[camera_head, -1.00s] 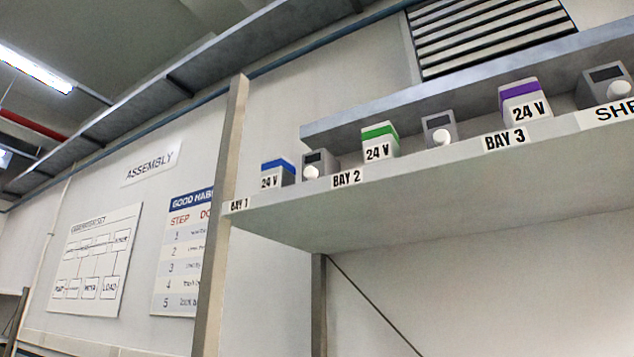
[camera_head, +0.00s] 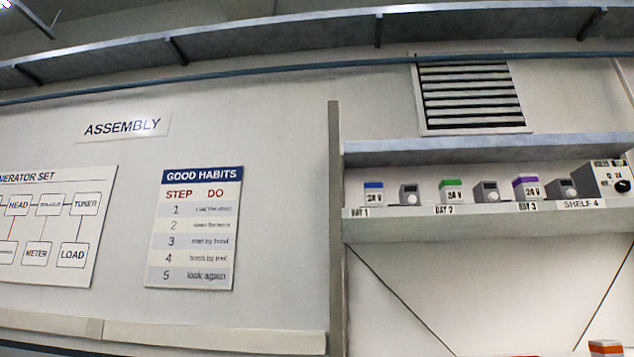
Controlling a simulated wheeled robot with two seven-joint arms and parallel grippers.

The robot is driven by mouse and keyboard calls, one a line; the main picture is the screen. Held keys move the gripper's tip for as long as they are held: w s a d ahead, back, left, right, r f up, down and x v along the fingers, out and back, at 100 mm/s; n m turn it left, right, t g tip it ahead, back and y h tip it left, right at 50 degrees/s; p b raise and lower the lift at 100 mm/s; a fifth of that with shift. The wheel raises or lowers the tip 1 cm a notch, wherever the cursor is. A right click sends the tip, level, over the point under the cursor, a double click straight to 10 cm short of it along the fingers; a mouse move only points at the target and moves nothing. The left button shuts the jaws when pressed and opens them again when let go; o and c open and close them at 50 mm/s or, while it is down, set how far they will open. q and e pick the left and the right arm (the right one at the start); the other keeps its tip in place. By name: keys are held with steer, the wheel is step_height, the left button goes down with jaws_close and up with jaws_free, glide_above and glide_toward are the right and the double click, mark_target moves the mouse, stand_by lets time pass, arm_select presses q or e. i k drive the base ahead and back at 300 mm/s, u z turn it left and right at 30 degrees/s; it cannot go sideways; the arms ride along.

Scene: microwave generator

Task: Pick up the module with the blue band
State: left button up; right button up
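The module with the blue band (camera_head: 373,193) is a small light box marked "24 V". It stands upright at the left end of the wall shelf (camera_head: 480,223), above the label "BAY 1". A module with a green band (camera_head: 451,192) and one with a purple band (camera_head: 526,189) stand further right on the same shelf, also marked "24 V". Neither of my grippers is in view.
Grey boxes with knobs (camera_head: 409,195) stand between the modules. A larger dark meter box (camera_head: 605,180) is at the shelf's right end. A post (camera_head: 336,230) rises at the shelf's left end. An orange-topped object (camera_head: 605,347) shows at the bottom right.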

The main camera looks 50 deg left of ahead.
mark_target(374, 189)
steer(key=k, duration=0.15)
steer(key=u, duration=1.2)
